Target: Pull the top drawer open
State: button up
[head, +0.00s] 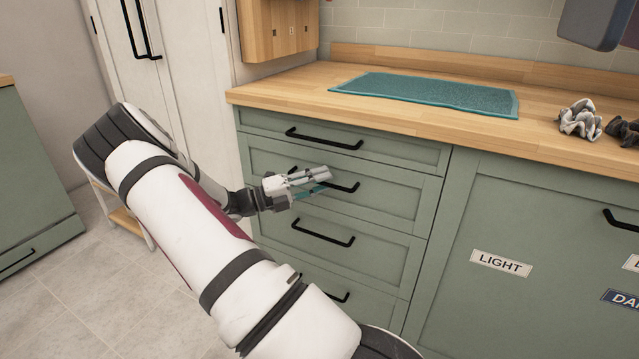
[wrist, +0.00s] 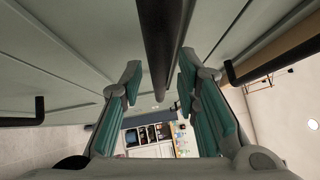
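The top drawer (head: 410,150) is a green front just under the wooden counter, with a black bar handle (head: 324,138). It looks closed. My gripper (head: 328,180) is lower, in front of the second drawer's black handle (head: 345,187), which it partly hides. In the wrist view, my gripper's teal-padded fingers (wrist: 160,82) are apart, with a black handle (wrist: 158,40) between them. This appears to be the second drawer's handle, with visible gaps to both fingers. The top drawer's handle (wrist: 272,50) appears to be the dark bar at right, beside the wooden counter edge, outside the fingers.
Two lower drawers with handles (head: 322,232) sit below. The counter (head: 300,90) holds a teal towel (head: 430,92) and crumpled grey cloths (head: 580,120). A cabinet front labelled LIGHT (head: 500,263) is at right. Tiled floor (head: 90,270) is open at left.

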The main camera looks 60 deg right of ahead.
grip_shut()
